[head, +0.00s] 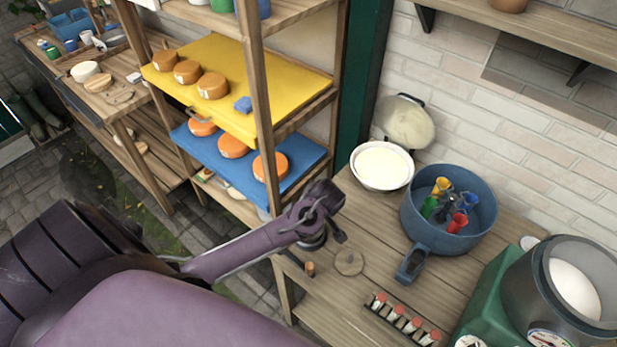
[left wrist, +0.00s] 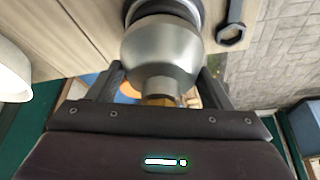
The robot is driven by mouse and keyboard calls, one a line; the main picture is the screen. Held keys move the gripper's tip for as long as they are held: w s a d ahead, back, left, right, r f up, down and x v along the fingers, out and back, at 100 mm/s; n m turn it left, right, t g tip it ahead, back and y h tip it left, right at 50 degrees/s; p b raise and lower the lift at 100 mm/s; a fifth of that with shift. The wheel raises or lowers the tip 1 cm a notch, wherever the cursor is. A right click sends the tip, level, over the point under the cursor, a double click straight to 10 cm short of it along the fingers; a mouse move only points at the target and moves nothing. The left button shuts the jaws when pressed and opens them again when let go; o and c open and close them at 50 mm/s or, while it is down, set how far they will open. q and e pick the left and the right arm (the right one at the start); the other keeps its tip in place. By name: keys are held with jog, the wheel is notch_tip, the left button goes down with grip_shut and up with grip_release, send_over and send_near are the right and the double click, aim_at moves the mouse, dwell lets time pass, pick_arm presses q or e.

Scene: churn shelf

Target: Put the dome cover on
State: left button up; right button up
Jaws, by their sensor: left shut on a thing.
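My left gripper (head: 324,212) is above the near left part of the wooden bench (head: 375,285). In the left wrist view its fingers (left wrist: 160,95) are shut around the brass-coloured neck of a silver, rounded dome cover (left wrist: 160,55). A dark round rim shows at the dome's far end. In the head view only a little of the dome (head: 312,242) shows under the fingers. I cannot tell whether its rim touches anything below. A round wooden disc (head: 349,262) lies flat on the bench just right of the gripper. My right gripper is not in view.
A blue pot (head: 422,232) holding coloured cups, a white bowl (head: 382,167), a rack of small red-capped bottles (head: 405,321) and a green machine with a grey drum (head: 535,262) stand on the bench. A shelf post (head: 259,95) rises behind my gripper.

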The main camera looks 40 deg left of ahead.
pick_arm(q)
jog(key=shift+f+b, duration=0.35)
jog(key=shift+f, duration=0.4)
jog(key=o, duration=1.2)
jog(key=shift+o, duration=0.3)
jog(key=shift+r+p, duration=0.9)
jog(key=shift+r, duration=3.1)
